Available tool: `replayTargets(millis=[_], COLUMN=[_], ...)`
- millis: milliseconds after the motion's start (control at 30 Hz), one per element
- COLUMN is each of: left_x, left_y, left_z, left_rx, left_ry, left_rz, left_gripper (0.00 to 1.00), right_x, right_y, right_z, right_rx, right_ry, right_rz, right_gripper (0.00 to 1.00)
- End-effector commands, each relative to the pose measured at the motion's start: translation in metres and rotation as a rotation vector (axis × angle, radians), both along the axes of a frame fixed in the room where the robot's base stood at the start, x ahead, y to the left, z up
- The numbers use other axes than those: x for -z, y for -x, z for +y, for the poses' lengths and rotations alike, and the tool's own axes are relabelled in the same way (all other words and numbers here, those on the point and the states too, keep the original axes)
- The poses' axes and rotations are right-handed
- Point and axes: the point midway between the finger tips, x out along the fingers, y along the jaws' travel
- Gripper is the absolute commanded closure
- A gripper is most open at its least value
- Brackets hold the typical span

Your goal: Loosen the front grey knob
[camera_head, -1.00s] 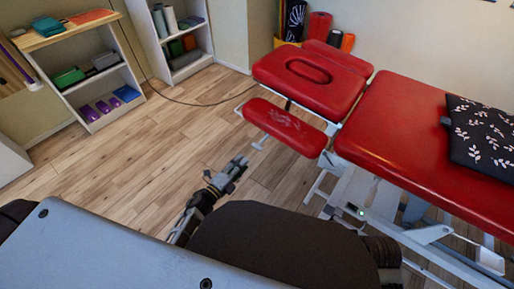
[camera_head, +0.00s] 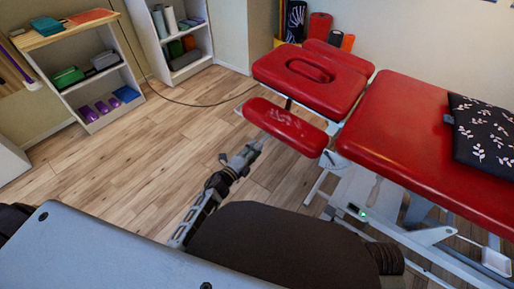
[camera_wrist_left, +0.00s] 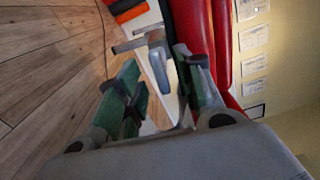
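A grey knob (camera_wrist_left: 162,72) with a T-shaped bar shows in the left wrist view beneath the red upholstery. My left gripper (camera_wrist_left: 158,85) is open there, with one green-padded finger on each side of the knob. Whether either pad touches the knob I cannot tell. In the head view my left gripper (camera_head: 252,150) is at the near edge of the red armrest (camera_head: 286,126); the knob is hidden behind it there. My right gripper is not in view.
The red treatment table (camera_head: 410,130) and its headrest (camera_head: 310,80) stand right of the gripper, with a dark leaf-patterned cushion (camera_head: 485,130) on top. A white metal frame (camera_head: 355,195) is below. Shelves (camera_head: 75,75) stand at the left. The wooden floor (camera_head: 150,150) between is clear.

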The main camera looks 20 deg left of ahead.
Motion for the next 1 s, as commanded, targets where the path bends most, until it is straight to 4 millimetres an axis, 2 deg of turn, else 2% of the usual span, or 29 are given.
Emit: replayTargets(millis=[100,300,700,1000], left_x=[0.001,0.000,0.000,0.000], left_y=[-0.009,-0.019,-0.021,-0.021], left_z=[-0.004,-0.007,-0.008,-0.008], left_rx=[0.000,0.000,0.000,0.000], left_ry=[0.001,0.000,0.000,0.000], left_rz=[0.000,0.000,0.000,0.000], left_gripper=[0.64,0.64,0.64,1.00], right_x=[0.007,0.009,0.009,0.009], right_y=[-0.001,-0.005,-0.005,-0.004], right_z=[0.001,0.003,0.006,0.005], right_rx=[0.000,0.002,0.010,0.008], right_ry=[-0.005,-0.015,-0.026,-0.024], right_rz=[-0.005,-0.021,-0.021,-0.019], right_gripper=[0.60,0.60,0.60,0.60])
